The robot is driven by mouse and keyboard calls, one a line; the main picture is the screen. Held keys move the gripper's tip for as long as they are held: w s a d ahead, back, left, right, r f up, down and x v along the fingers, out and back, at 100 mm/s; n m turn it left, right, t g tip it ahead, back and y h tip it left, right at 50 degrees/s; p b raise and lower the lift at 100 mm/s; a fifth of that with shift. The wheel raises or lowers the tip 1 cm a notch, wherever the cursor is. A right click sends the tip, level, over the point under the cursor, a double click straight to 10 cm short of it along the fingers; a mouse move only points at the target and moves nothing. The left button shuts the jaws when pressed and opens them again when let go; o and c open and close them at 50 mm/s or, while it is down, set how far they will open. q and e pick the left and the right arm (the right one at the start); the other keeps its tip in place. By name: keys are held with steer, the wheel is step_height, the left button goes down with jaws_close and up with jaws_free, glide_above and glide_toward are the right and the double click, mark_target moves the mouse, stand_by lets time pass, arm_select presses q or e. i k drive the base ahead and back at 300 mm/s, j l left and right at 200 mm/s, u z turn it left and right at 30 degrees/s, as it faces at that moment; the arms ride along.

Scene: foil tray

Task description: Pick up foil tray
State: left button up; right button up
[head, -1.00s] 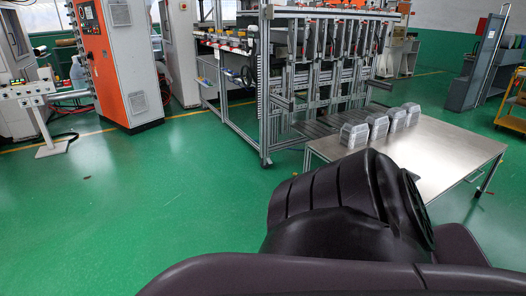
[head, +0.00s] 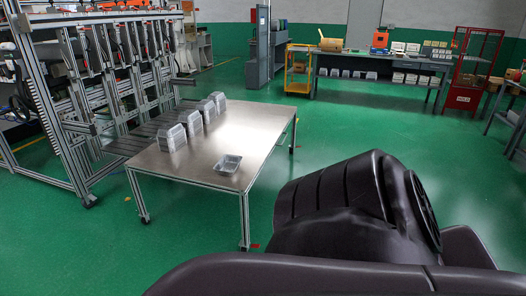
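A single foil tray (head: 228,164) lies open side up on the steel-topped table (head: 236,130), near its right front part. Several stacks of upside-down foil trays (head: 172,138) stand in a row along the table's left edge. A large dark arm part of mine covers the lower right of the head view. Neither gripper shows in this view.
An aluminium-frame machine (head: 90,90) stands against the table's left side. A workbench (head: 385,62), a yellow cart (head: 298,68) and a red cabinet (head: 468,68) stand at the back. Green floor is clear between the table and the workbench.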

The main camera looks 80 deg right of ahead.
mark_target(228, 164)
steer(key=z, duration=2.2)
steer(key=i+u, duration=0.1)
steer(key=u, duration=0.25)
steer(key=i+l+u, duration=0.1)
steer(key=u, duration=0.25)
steer(key=i+l+u, duration=0.3)
steer(key=l, duration=0.25)
steer(key=i+l+u, duration=0.15)
steer(key=l, duration=0.15)
steer(key=i+l, duration=0.15)
steer(key=l, duration=0.25)
steer(key=i+l, duration=0.15)
steer(key=l, duration=0.2)
steer(key=i+l+u, duration=0.1)
steer(key=l, duration=0.3)
steer(key=i+l, duration=0.25)
steer(key=l, duration=0.15)
steer(key=i+l, duration=0.15)
steer(key=l, duration=0.2)
steer(key=u, duration=0.05)
